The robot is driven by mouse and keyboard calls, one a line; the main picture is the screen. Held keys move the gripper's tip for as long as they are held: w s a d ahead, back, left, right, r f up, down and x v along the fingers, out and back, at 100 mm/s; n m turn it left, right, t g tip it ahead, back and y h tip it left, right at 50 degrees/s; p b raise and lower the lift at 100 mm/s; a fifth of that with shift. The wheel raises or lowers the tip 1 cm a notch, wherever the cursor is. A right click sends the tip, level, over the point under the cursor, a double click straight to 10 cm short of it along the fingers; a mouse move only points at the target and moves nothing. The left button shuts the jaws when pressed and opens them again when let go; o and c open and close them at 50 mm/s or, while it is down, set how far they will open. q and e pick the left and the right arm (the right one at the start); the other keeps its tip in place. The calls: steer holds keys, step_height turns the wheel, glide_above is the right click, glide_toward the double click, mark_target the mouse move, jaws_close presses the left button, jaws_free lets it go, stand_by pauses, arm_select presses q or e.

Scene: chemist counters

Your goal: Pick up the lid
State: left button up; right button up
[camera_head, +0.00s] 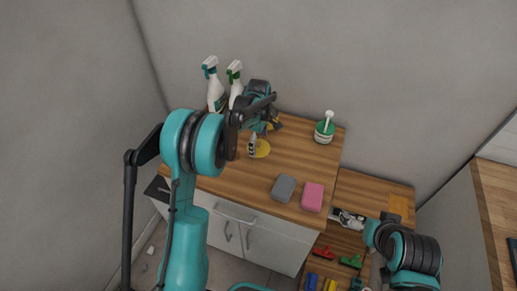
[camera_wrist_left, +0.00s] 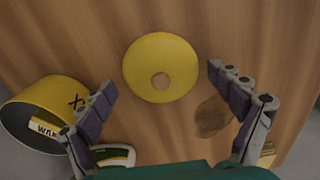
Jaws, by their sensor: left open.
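In the head view the lid (camera_head: 263,149) shows as a yellow patch just below my left gripper (camera_head: 263,135). In the left wrist view my left gripper (camera_wrist_left: 161,78) is open and empty, with one finger on each side of the lid and no visible contact.
A yellow-banded container (camera_wrist_left: 42,108) with black lettering is close to the left finger. Two spray bottles (camera_head: 215,90) stand at the back left.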

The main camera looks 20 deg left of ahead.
arm_select(q)
steer(key=shift+s+r, duration=0.1)
steer(key=c, duration=1.6)
steer(key=shift+r, duration=0.1)
